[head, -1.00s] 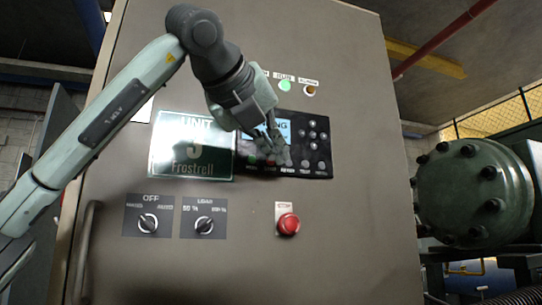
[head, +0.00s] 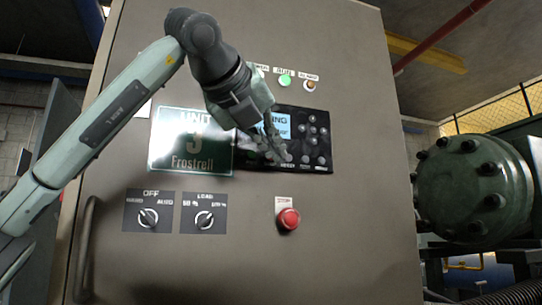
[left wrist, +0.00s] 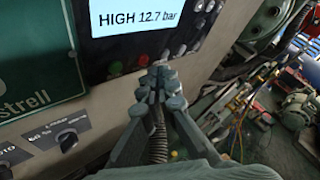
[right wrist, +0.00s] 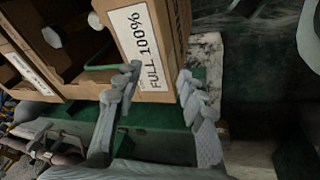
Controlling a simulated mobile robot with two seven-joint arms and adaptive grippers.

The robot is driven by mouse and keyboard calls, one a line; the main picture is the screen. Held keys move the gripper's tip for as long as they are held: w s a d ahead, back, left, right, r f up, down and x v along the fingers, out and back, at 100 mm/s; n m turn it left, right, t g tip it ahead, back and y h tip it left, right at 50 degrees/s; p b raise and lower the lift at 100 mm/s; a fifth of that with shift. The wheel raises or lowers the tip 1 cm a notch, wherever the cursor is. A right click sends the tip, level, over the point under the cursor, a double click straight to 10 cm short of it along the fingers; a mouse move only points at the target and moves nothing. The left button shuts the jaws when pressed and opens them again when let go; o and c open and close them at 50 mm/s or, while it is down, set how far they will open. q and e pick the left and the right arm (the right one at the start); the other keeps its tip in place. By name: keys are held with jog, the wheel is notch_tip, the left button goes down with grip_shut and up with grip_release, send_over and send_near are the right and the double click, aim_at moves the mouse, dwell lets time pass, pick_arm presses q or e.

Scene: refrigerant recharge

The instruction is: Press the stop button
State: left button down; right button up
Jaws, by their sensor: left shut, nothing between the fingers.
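A dark control panel (head: 318,141) with a lit screen and several small buttons is on the grey cabinet front. My left gripper (head: 279,153) is shut and empty in front of the panel's lower button row, hiding part of it. The left wrist view shows its closed fingertips (left wrist: 160,82) close to the panel's lower edge, beside a small red button (left wrist: 143,60) and a green button (left wrist: 116,68). Contact cannot be told. A red mushroom button (head: 288,219) under a small label sits lower on the cabinet. My right gripper (right wrist: 161,88) is open and empty.
A green "Frostrell" sign (head: 175,150) is left of the panel. Two rotary switches (head: 148,217) are below it. A large green bolted housing (head: 475,188) stands at the right. A cardboard box (right wrist: 150,25) labelled "FULL 100%" is behind my right fingers.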

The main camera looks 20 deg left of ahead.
dwell(0.7)
pick_arm(q)
jog(key=shift+w+a, duration=0.25)
jog(key=shift+w, duration=0.15)
jog(key=shift+w+a, duration=0.2)
jog(key=shift+w, duration=0.05)
dwell(0.6)
dwell(0.3)
jog(key=shift+s+d+b, duration=0.35)
jog(key=shift+s+d, duration=0.1)
jog(key=shift+s, duration=0.2)
